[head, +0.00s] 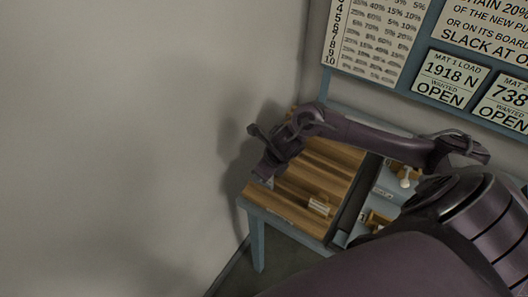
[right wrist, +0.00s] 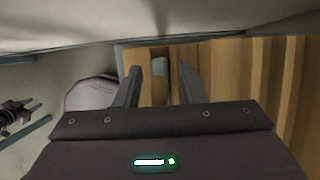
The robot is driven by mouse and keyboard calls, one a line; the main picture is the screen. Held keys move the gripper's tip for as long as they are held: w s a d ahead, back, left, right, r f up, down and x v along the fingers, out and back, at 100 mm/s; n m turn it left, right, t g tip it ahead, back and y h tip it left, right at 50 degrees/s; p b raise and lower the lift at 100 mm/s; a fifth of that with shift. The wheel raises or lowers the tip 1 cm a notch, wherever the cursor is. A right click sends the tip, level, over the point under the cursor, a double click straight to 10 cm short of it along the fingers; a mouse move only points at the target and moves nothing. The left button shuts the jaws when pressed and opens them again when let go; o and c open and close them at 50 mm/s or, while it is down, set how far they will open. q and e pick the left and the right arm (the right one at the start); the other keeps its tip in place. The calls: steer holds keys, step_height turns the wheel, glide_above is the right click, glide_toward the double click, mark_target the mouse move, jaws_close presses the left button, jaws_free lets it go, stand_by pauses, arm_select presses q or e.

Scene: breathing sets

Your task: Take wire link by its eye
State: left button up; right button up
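My right arm reaches in from the right in the head view, and its gripper (head: 266,160) is over the far left part of the wooden slatted table (head: 290,212). In the right wrist view the right gripper (right wrist: 157,70) is open, with its two dark fingers apart. A narrow grey piece (right wrist: 161,72) shows between the fingers, against the wood; I cannot tell whether it is the wire link, or whether it touches a finger. No wire eye can be made out.
A small pale block (head: 319,206) lies on the front slats. A blue-grey tray (head: 386,187) with small white and wooden parts stands at the right. The grey wall (head: 120,120) is close on the left; a board (head: 380,38) with signs is behind.

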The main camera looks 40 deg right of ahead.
jaws_close()
steer(key=shift+r, duration=0.2)
